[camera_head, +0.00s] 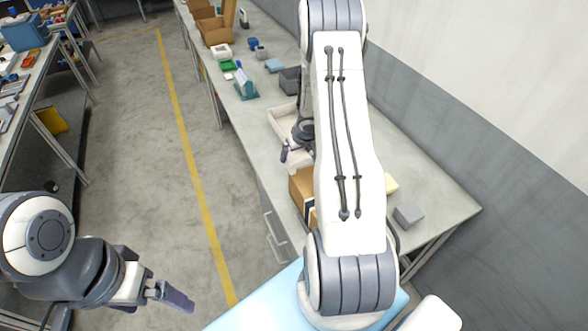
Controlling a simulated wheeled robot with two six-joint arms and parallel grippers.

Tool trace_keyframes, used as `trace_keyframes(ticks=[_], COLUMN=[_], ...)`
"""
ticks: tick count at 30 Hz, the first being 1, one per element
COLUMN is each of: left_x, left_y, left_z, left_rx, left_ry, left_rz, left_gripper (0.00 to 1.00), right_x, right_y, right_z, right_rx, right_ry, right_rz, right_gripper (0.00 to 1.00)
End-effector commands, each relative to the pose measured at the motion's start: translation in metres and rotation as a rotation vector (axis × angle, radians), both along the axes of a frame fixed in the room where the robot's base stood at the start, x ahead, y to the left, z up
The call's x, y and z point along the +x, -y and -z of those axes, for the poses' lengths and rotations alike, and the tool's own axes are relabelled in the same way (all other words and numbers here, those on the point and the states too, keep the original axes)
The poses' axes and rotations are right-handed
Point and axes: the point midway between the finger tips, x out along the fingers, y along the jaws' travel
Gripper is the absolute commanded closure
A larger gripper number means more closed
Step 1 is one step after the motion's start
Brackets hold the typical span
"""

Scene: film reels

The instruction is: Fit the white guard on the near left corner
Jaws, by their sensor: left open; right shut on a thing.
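My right gripper (291,150) is over the bench, above the far end of a brown cardboard box (301,186). It is shut on a small pale piece, apparently the white guard (300,160), mostly hidden by the gripper and my arm. The box stands on the bench, and its right part is hidden behind my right arm. I cannot tell whether the guard touches the box. A dark and white edge shows at the box's near side. My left gripper (176,296) is open and empty at the lower left, over the floor and away from the bench.
A pale tray (277,123) lies on the bench (425,178) beyond the box. A grey block (408,214) is to the right. Teal and green items and an open carton (216,30) are farther back. The floor left of the bench is clear.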

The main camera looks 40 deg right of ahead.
Motion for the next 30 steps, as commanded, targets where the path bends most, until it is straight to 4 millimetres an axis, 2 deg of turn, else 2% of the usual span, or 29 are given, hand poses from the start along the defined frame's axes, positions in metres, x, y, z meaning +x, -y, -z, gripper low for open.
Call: trace_keyframes(ticks=[6, 14, 23, 30], left_x=[0.0, 0.0, 0.0, 0.0], left_y=[0.0, 0.0, 0.0, 0.0], left_z=[0.01, 0.041, 0.04, 0.045], left_rx=[0.0, 0.0, 0.0, 0.0], left_ry=[0.0, 0.0, 0.0, 0.0], left_rz=[0.001, 0.003, 0.003, 0.003], left_gripper=[0.0, 0.0, 0.0, 0.0], right_x=[0.005, 0.004, 0.004, 0.004], right_y=[-0.006, -0.005, -0.005, -0.005], right_z=[0.011, 0.045, 0.044, 0.052], right_rx=[0.001, 0.0, 0.0, 0.0], right_ry=[0.0, 0.0, 0.001, 0.001], right_rz=[0.003, 0.002, 0.002, 0.002], right_gripper=[0.62, 0.62, 0.62, 0.62])
